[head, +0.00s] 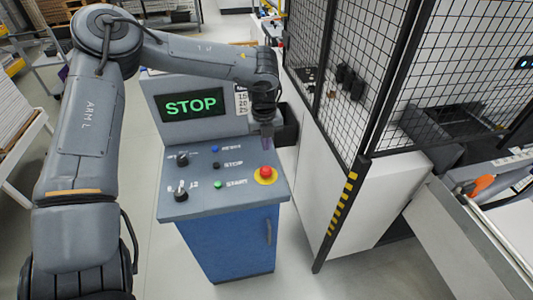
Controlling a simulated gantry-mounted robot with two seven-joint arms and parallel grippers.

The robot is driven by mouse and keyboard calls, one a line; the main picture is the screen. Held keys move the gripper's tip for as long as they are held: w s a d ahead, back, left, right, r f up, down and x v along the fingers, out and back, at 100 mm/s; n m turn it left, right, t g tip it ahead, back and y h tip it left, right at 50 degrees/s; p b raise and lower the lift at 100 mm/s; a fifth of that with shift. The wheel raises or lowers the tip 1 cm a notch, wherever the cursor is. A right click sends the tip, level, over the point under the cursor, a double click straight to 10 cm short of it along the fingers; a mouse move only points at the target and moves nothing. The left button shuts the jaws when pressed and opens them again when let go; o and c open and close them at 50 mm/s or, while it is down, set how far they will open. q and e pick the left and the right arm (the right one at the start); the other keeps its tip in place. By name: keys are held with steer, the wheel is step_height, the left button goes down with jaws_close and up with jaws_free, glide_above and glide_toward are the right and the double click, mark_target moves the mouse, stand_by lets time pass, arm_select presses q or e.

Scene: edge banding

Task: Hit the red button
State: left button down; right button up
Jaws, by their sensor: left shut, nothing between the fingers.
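The red button (266,171) sits on a yellow round base at the right side of the control console's sloped top (235,199). My left arm reaches in from the left and over the console. My left gripper (267,146) points down just behind and above the red button, shut and empty. A small gap shows between its tips and the button. The console's screen (192,105) reads STOP in green. My right gripper is not in view.
Black rotary knobs (181,196) and small blue, black and green buttons (217,184) sit left of the red button. A black mesh fence (352,75) with a striped post (342,210) stands to the right. Grey floor is clear in front of the console.

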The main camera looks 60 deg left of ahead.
arm_select(q)
steer(key=shift+r, duration=1.9)
steer(key=shift+d, duration=0.1)
